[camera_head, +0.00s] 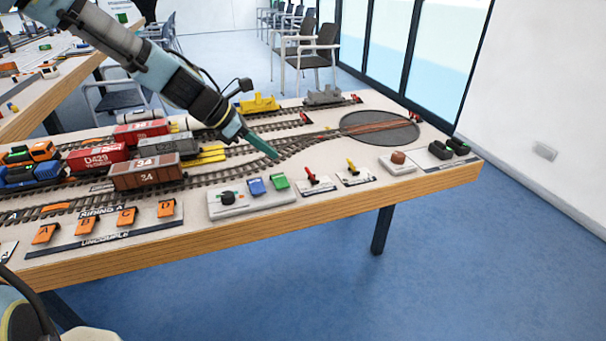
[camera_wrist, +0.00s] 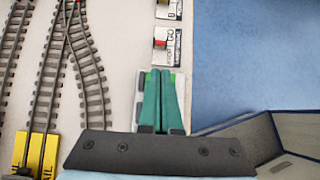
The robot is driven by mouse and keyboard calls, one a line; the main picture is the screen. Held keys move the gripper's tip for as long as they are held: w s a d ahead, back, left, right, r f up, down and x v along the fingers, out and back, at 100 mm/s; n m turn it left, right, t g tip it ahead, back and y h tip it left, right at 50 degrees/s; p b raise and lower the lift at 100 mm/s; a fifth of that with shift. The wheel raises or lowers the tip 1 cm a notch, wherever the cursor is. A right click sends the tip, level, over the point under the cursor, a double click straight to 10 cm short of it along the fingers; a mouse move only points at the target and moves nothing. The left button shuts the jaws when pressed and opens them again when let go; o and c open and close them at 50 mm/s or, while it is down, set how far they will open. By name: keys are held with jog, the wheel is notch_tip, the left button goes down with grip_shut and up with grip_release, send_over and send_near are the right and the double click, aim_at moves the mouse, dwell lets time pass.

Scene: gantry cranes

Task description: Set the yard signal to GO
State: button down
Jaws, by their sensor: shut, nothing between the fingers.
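A small white plate with a red lever (camera_head: 312,178) sits near the front edge of the layout table. In the wrist view this plate (camera_wrist: 166,50) shows lettering that seems to include "GO", with the red handle over its left part. I cannot tell the lever's setting for sure. My gripper (camera_head: 276,157) is shut and empty, pointing down above the table, behind and left of the lever. In the wrist view my gripper's teal fingers (camera_wrist: 161,72) lie together, short of the plate and apart from it. They partly hide a grey control box behind them.
The grey control box (camera_head: 240,207) has a black knob, a blue button (camera_head: 256,187) and a green button (camera_head: 279,182). A yellow lever (camera_head: 352,168) stands right of the red one.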

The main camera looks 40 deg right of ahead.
aim_at(310, 174)
jog(key=p+x, duration=0.1)
jog(key=x, duration=0.9)
jog(key=shift+r+p, duration=0.15)
jog(key=shift+p, duration=0.25)
jog(key=shift+d+r+p, duration=0.1)
jog(key=shift+r+p, duration=0.05)
jog(key=shift+p, duration=0.15)
jog(key=shift+y, duration=0.3)
